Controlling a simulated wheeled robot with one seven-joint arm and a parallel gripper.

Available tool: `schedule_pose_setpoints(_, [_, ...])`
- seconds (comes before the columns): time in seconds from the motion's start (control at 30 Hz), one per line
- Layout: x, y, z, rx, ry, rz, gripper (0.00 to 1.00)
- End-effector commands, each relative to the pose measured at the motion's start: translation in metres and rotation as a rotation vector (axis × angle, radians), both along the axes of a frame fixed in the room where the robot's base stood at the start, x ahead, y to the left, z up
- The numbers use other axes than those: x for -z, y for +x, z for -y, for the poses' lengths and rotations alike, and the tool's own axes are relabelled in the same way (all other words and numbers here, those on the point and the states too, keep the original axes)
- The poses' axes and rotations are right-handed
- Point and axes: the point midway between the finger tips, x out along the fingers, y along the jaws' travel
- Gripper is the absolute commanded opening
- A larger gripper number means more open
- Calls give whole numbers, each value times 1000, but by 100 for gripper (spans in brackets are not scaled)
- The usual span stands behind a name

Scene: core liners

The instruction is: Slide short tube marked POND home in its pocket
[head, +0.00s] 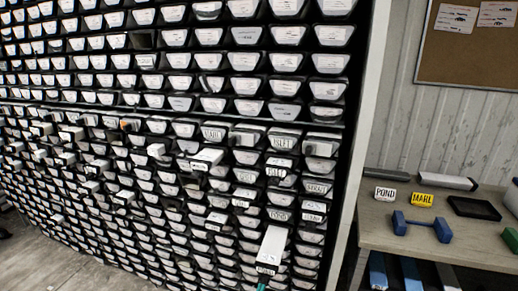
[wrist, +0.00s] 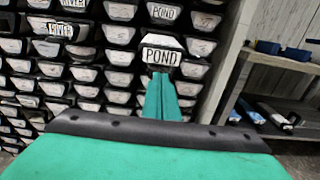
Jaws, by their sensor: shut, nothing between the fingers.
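A white tube with a POND end label (head: 272,246) sticks well out of its pocket, low at the right of the rack in the head view. Its POND end face (wrist: 161,56) is in the middle of the wrist view. My gripper (wrist: 160,76) has its teal fingers shut and empty, with the tips just below that label. I cannot tell whether they touch the tube. Only a bit of teal (head: 262,287) shows at the bottom edge of the head view. Another POND label (wrist: 163,12) is on the rack face above.
Several other tubes stick out of the rack, including a long white one (head: 207,158) up and left. The rack's right post (head: 357,130) stands beside a bench (head: 440,245) with POND and MARL signs (head: 422,200), a blue dumbbell-shaped item (head: 422,227) and a black tray (head: 474,208).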

Motion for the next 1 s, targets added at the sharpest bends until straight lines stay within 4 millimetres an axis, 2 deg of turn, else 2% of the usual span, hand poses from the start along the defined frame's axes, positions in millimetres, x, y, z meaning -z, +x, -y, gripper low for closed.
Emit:
schedule_pose_setpoints(0.53, [1,23,10,4,1,-3,0])
schedule_pose_setpoints(0.77, [2,16,7,3,1,-3,0])
schedule_pose_setpoints(1.0, [1,-3,0,2,1,-2,0])
